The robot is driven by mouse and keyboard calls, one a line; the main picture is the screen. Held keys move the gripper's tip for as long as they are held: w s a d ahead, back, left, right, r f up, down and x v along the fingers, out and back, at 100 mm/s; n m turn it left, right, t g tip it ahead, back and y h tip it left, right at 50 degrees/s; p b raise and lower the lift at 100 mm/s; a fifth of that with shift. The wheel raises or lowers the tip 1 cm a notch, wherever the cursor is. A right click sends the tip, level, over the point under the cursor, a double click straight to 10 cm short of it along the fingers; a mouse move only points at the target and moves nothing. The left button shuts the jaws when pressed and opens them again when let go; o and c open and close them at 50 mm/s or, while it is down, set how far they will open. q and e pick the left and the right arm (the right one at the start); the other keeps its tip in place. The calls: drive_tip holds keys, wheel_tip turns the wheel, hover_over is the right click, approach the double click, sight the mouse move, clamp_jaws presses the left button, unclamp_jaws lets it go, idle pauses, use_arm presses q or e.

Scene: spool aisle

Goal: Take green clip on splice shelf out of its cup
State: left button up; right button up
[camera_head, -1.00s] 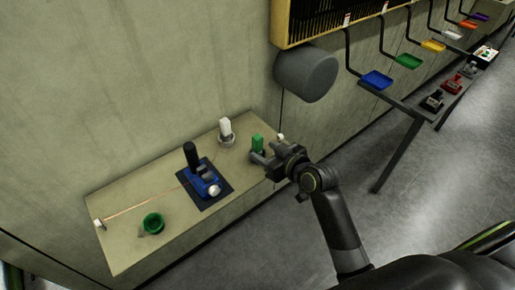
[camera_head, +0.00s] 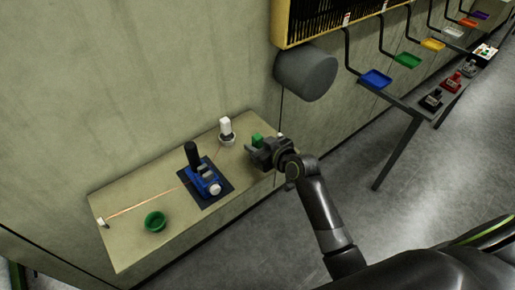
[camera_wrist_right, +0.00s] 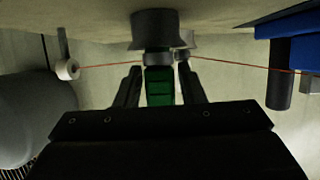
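The green clip (camera_head: 257,139) stands near the right end of the splice shelf (camera_head: 128,245), its top showing behind my right gripper (camera_head: 254,152). In the right wrist view the green clip (camera_wrist_right: 159,88) lies between the two fingers of my right gripper (camera_wrist_right: 160,76), with a narrow gap seeming to show on each side. The fingers look open around it, not clamped. A dark grey cup (camera_wrist_right: 155,22) is at the clip's far end; in the head view my gripper hides this cup. My left gripper is not in view.
A white clip in a pale cup (camera_head: 227,138) stands just left of the gripper. A blue splicing device (camera_head: 205,182) sits on a dark mat, with a thin orange fibre beside it. A green empty cup (camera_head: 155,222) is at the front left. A grey cylinder (camera_head: 305,74) juts from the wall above.

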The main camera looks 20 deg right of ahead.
clamp_jaws()
drive_tip(key=shift+r, duration=0.1)
wheel_tip(320, 180, up, 10)
drive_tip(key=shift+f, duration=0.1)
idle(0.4)
